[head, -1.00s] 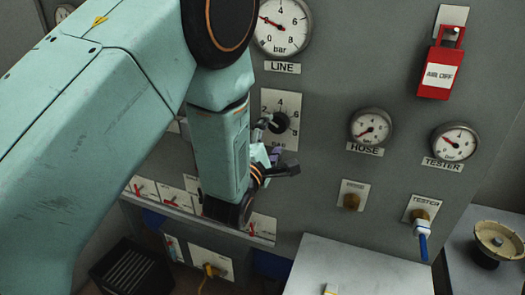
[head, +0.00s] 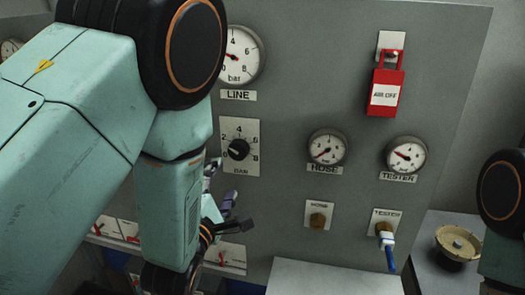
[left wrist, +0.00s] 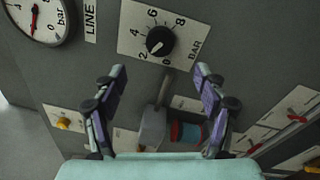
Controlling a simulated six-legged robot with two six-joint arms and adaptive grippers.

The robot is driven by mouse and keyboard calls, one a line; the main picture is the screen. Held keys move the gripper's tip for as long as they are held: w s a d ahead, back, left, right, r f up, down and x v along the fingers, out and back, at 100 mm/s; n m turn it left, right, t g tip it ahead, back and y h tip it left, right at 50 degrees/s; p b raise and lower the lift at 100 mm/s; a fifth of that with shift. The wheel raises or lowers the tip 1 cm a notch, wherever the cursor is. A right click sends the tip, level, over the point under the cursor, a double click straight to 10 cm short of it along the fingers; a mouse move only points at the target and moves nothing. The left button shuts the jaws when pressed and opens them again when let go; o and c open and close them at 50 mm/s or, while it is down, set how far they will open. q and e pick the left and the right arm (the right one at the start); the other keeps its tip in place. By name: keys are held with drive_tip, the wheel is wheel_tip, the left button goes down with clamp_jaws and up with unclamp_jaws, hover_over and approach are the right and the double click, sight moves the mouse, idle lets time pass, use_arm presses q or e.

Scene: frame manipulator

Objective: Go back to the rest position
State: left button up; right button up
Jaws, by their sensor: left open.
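My left gripper (left wrist: 157,105) is open in the left wrist view, its two fingers spread apart with nothing between them that I can see held. In the head view the left gripper (head: 228,212) is partly hidden behind my own forearm, in front of the grey panel (head: 275,120). The black pressure knob (head: 239,149) on its white scale plate is above the gripper in the head view. The knob (left wrist: 160,41) also shows beyond the fingertips in the left wrist view, apart from them. Part of my right arm shows at the right edge of the head view; its gripper is out of view.
The panel carries the LINE gauge (head: 242,55), HOSE gauge (head: 327,148), TESTER gauge (head: 406,156) and a red AIR OFF lock tag (head: 385,90). A blue hose end (head: 391,258) hangs from the TESTER port. A pale surface (head: 330,278) lies below the panel.

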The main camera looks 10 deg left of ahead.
use_arm(q)
drive_tip(key=s+a+f+m+g+b, duration=0.1)
drive_tip(key=s+f+m+g+b, duration=0.2)
drive_tip(key=f+m, duration=0.4)
drive_tip(key=s+a+f+m+g, duration=0.1)
drive_tip(key=s+f+m+g, duration=0.35)
drive_tip(key=f, duration=0.55)
drive_tip(key=s+a+f+m+g+b, duration=0.1)
drive_tip(key=s+f+m+g+b, duration=0.15)
drive_tip(key=s+f+m, duration=0.4)
drive_tip(key=s+a+f+m+g+b, duration=0.1)
drive_tip(key=s+f+g+b, duration=0.7)
drive_tip(key=s+f, duration=1.3)
wheel_tip(320, 180, down, 3)
drive_tip(key=shift+s+r+m+g+b, duration=0.1)
drive_tip(key=shift+s+m+g+b, duration=0.25)
drive_tip(key=shift+m+b, duration=0.55)
